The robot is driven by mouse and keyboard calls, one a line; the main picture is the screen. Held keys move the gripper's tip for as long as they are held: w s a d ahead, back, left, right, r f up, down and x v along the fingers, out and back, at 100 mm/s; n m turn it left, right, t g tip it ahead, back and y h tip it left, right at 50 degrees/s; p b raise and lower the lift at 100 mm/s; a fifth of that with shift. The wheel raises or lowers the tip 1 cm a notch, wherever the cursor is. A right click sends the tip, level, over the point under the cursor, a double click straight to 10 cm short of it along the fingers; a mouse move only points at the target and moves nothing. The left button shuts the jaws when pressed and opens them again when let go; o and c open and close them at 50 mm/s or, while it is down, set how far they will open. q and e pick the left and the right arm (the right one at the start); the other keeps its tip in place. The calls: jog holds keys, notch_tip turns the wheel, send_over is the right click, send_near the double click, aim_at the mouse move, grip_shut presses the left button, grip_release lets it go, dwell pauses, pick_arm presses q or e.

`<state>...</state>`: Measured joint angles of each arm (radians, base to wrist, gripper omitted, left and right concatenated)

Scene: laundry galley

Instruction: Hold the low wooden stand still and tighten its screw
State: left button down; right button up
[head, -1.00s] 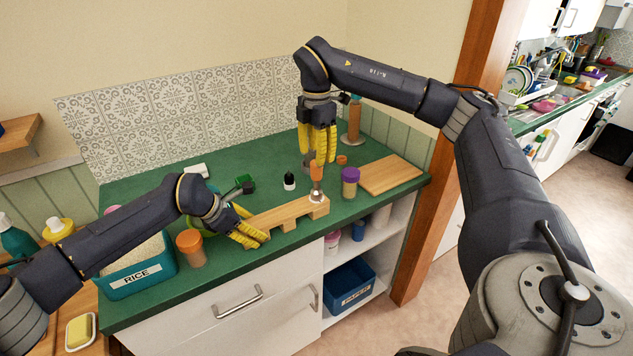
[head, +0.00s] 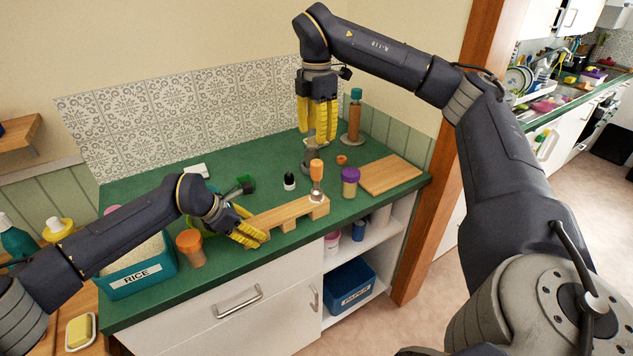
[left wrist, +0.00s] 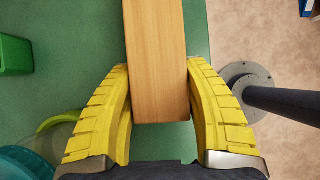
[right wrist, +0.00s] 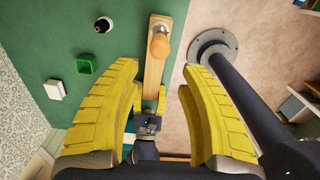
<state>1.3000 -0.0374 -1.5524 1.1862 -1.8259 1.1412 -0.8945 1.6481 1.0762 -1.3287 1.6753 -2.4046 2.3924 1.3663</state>
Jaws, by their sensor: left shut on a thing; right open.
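The low wooden stand (head: 282,214) lies along the counter's front edge. My left gripper (head: 249,234) is shut on its left end; the left wrist view shows the beam (left wrist: 157,60) between the yellow fingers. A screwdriver (head: 316,172) with an orange handle stands upright, free of any gripper, on the stand's right end. Its handle also shows in the right wrist view (right wrist: 159,45). My right gripper (head: 319,138) is open and empty, above and slightly behind the screwdriver, fingers pointing down.
A purple-lidded jar (head: 350,183) and a cutting board (head: 391,174) are to the right. A small black bottle (head: 289,182) and a green box (head: 246,184) are behind the stand. An orange-lidded jar (head: 191,248) is left of it.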

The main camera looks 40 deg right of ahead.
notch_tip(320, 180, up, 6)
send_over(316, 161)
jog(key=shift+s, duration=0.1)
dwell(0.3)
dwell(0.5)
jog(key=shift+o, duration=0.8)
notch_tip(316, 161, down, 10)
jog(key=n, duration=0.5)
jog(key=shift+d+r, duration=0.1)
jog(key=shift+f, duration=4.1)
grip_shut()
